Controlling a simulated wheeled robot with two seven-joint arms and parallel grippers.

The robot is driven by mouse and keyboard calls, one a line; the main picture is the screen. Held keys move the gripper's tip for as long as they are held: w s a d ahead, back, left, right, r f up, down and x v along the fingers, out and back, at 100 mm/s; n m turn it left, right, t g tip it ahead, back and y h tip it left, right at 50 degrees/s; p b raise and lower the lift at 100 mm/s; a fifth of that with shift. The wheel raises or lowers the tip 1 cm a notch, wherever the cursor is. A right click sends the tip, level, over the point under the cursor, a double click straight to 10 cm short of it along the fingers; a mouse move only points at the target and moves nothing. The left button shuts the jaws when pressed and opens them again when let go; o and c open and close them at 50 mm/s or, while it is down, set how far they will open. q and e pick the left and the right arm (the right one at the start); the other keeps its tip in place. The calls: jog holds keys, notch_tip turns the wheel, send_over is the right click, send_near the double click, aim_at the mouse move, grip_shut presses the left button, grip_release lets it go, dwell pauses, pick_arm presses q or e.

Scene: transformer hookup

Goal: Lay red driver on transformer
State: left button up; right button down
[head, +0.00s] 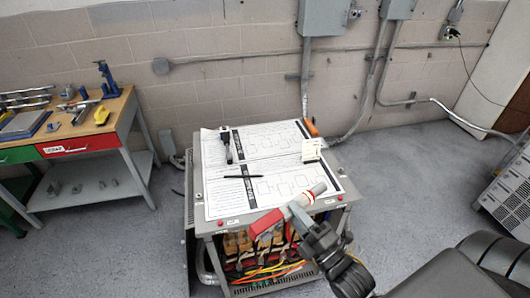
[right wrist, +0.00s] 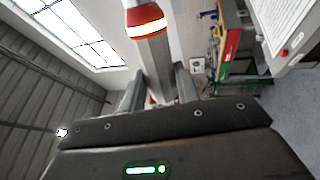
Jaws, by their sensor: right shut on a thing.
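The transformer (head: 206,226) is a grey open-fronted box in the middle of the head view, with coils and coloured wires inside. Its top is mostly covered by printed diagram sheets. My right gripper (head: 297,212) is above the front right part of that top, shut on a red and light-grey tool, which looks like the red driver (head: 265,223). The tool also shows between the fingers in the right wrist view (right wrist: 152,55), with a red and white end. Whether it touches the top I cannot tell. A corner of the transformer (right wrist: 285,62) shows at the wrist view's right. My left gripper is out of view.
On the transformer top lie a black tool (head: 226,148), a thin black pen-like item (head: 243,177), a small pale card (head: 311,150) and an orange-handled item (head: 311,128) at the back edge. A workbench (head: 110,118) with tools stands left. Grey floor surrounds the transformer.

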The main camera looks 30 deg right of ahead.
jog(key=s+d+f+n+g+y, duration=0.2)
jog(key=s+f+n+g+y, duration=0.2)
jog(key=s+f+g, duration=0.4)
jog(key=s+d+f+n+g+y, duration=0.2)
jog(key=s+f+n+g+y, duration=0.3)
jog(key=s, duration=0.6)
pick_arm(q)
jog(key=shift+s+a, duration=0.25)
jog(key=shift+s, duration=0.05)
pick_arm(e)
jog(key=s+d+f+n+g+h, duration=0.1)
jog(key=d+n+g+h, duration=0.4)
jog(key=n+g, duration=0.2)
jog(key=shift+s+d+g, duration=0.25)
jog(key=shift+d+g, duration=0.15)
